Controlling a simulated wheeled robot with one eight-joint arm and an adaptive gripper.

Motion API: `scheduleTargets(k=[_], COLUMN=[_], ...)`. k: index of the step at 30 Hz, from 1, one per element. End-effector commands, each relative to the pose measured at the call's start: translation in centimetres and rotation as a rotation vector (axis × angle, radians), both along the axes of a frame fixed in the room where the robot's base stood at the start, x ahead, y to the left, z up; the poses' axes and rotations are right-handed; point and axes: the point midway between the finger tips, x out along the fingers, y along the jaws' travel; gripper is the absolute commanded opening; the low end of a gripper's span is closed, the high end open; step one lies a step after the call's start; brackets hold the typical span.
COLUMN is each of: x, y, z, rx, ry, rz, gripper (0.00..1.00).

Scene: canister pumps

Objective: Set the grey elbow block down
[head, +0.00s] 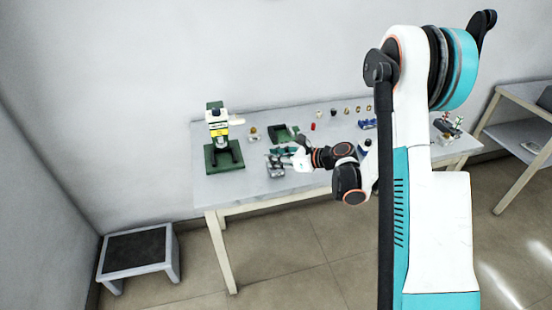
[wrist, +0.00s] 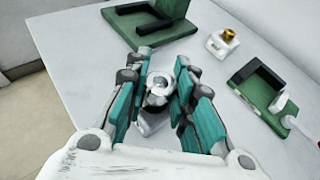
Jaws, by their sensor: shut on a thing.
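The grey elbow block (wrist: 152,120) is between the teal fingers of my gripper (wrist: 160,80) in the wrist view, with a round ring-like opening on its top. My gripper (head: 281,153) is shut on it over the left part of the table. In the head view a grey metallic piece (head: 275,169) shows just below the fingers, near the front edge. The fingers hide the block's sides, and I cannot tell whether its underside touches the tabletop.
A green stand with a white and black upper part (head: 222,158) stands to the left on the table (head: 245,189). A green tray (wrist: 258,115) and a small white block with a brass knob (wrist: 222,42) lie beyond. Several small parts line the back. A low stool (head: 138,250) is on the floor.

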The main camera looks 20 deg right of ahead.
Motion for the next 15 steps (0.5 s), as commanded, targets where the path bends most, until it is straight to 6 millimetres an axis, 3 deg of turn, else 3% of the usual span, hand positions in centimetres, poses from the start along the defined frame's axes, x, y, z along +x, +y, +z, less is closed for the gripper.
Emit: scheduleTargets(k=[1,3,4,15], x=[0.00,0.00,0.00,0.01], y=[0.00,0.00,0.00,-0.01], z=[-0.22,-0.13,-0.12,0.09], rx=[0.000,0.000,0.000,0.000], ry=[0.000,0.000,0.000,0.000], rz=[0.000,0.000,0.000,0.000], gripper=[0.25,0.41,0.43,0.43])
